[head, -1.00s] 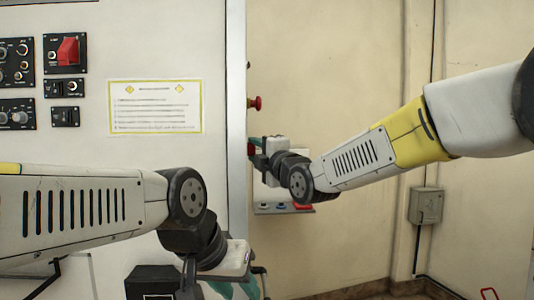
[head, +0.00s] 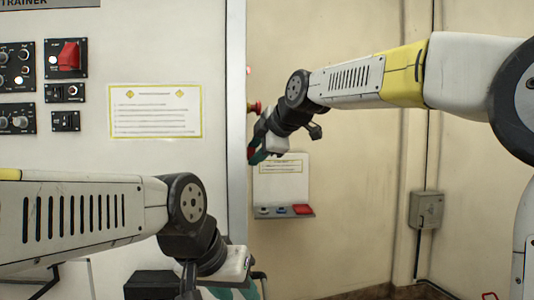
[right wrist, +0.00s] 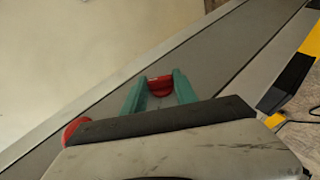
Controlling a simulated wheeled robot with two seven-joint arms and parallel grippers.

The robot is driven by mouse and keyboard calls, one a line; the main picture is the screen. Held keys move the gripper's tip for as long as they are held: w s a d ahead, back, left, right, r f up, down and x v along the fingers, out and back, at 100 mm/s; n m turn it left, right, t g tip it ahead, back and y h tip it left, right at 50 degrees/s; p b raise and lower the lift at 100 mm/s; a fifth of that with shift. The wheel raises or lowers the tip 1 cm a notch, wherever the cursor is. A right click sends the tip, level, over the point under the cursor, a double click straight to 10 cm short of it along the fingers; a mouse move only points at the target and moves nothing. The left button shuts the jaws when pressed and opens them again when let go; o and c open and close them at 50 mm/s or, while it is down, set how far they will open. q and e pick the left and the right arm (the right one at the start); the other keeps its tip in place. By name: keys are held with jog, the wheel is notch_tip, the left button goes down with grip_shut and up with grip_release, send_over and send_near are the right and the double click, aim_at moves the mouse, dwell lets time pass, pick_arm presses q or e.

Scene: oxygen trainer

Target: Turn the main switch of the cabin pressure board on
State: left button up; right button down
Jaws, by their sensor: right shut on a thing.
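My right gripper (head: 254,157) is at the right side face of the trainer cabinet, its teal fingers tilted down and left in the head view. In the right wrist view its fingers (right wrist: 159,92) stand either side of a red handle (right wrist: 160,85) and are shut on it. This looks like the main switch; my gripper hides it in the head view. My left gripper (head: 230,291) hangs low in front of the cabinet, cut off by the bottom edge; its opening is not clear.
A red knob (head: 255,107) sticks out of the cabinet side just above my right gripper, and also shows close by in the right wrist view (right wrist: 75,129). A small wall shelf (head: 284,212) is below right. The cabinet front has switch panels (head: 66,58) and a notice (head: 155,111).

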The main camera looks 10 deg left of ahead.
jog(key=shift+w+r+m+g+h, duration=0.15)
jog(key=shift+m+g+h, duration=0.2)
jog(key=shift+g, duration=0.45)
jog(key=c, duration=1)
grip_release()
jog(key=shift+o, duration=0.2)
jog(key=v, duration=0.7)
jog(key=shift+r, duration=0.35)
jog(key=shift+d, duration=0.15)
